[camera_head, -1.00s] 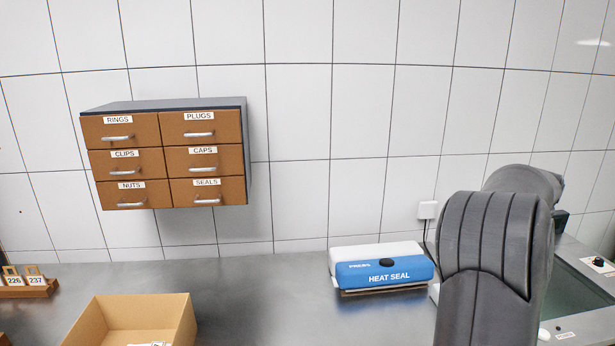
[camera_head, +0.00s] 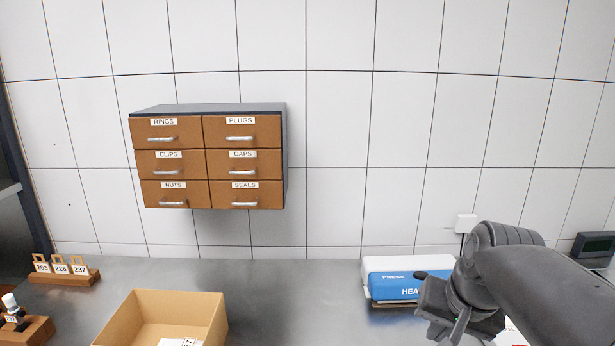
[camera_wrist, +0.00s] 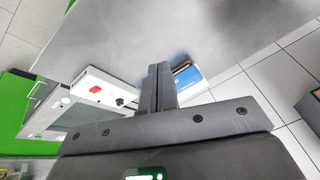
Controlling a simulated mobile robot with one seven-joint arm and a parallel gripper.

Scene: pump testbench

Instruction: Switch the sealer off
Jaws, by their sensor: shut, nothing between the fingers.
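The heat sealer (camera_head: 395,287), a white and blue box with "PRESS" and a partly covered "HEAT SEAL" label, stands on the counter against the wall. My gripper (camera_head: 461,328) is in front of the sealer's right end, pointing down. In the wrist view my gripper (camera_wrist: 158,68) has its fingers together and empty. A blue and white piece of the sealer (camera_wrist: 187,76) shows just right of the fingers, partly hidden. I cannot make out a power switch on the sealer.
A white outlet box (camera_head: 466,223) with a cable is on the wall behind. A panel (camera_wrist: 105,88) with a red button and black knob shows in the wrist view. A cardboard box (camera_head: 140,315) stands on the counter, and a drawer cabinet (camera_head: 286,155) hangs above. Counter between is clear.

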